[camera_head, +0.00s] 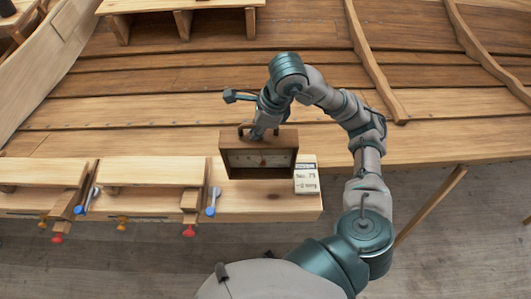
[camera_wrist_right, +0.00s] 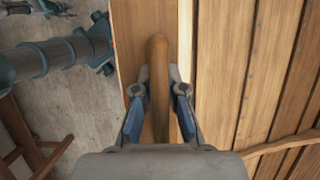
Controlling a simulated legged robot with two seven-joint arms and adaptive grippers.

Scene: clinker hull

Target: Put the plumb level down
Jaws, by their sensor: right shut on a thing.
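The plumb level (camera_head: 259,162) is a brown wooden frame with a pale dial face and a small red mark, upright at the right end of the workbench in the head view. My right gripper (camera_head: 258,133) is above it and shut on its top. In the right wrist view, the fingers (camera_wrist_right: 160,90) close around a rounded wooden bar (camera_wrist_right: 159,65), the level's upper part. I cannot tell whether the level's underside touches the bench. My left gripper does not show in the head view.
The pale wooden bench (camera_head: 270,205) has a white labelled block (camera_head: 306,178) just right of the level. Clamps with blue (camera_head: 212,200) and red (camera_head: 189,231) ends are to the left. The planked hull (camera_head: 200,85) rises behind, with a curved rib (camera_head: 375,60).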

